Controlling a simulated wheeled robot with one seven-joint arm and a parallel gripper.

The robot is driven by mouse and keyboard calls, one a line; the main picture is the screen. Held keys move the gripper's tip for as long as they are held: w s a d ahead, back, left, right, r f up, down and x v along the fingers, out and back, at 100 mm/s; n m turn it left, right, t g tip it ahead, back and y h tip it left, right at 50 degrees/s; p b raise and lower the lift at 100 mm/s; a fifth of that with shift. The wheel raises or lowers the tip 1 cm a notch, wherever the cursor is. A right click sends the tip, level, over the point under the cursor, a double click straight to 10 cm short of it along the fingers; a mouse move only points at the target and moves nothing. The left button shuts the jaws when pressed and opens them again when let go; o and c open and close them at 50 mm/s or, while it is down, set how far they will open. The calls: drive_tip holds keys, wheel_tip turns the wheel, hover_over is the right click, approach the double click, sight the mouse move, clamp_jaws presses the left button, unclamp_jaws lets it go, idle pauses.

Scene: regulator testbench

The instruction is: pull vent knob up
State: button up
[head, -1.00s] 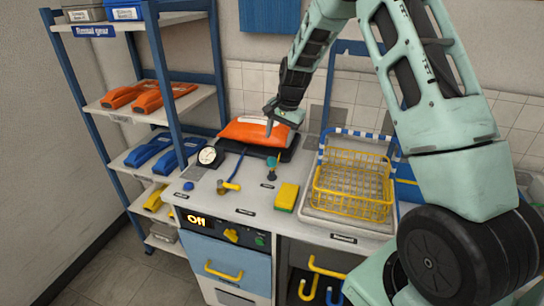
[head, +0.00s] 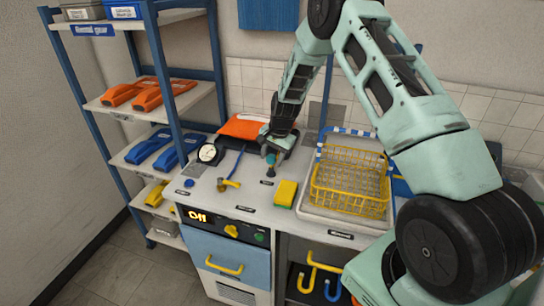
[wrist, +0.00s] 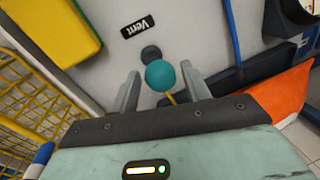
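The vent knob is a teal ball (wrist: 160,75) on a dark round base, beside a black "Vent" label (wrist: 138,26) in the wrist view. In the head view the knob (head: 270,160) stands on the white bench top, right under my gripper (head: 275,152). In the wrist view my gripper (wrist: 163,92) is open, with one finger on each side of the ball. Gaps show between the ball and both fingers, so it is not gripped.
A yellow-and-green sponge (head: 286,193) and a yellow wire basket (head: 348,185) stand right of the knob. A gauge (head: 208,153), a brass valve (head: 229,184) and a blue hose lie to the left. An orange bag (head: 243,127) lies behind my gripper.

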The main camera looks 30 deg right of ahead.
sight(270, 155)
clamp_jaws()
drive_tip(key=shift+w+r+p, duration=0.1)
drive_tip(key=shift+r+p, duration=0.4)
drive_tip(key=shift+r, duration=1.15)
drive_tip(key=shift+o, duration=1.5)
unclamp_jaws()
drive_tip(key=b+v, duration=0.4)
drive_tip(key=v, duration=1.3)
drive_tip(key=shift+s+r, duration=0.25)
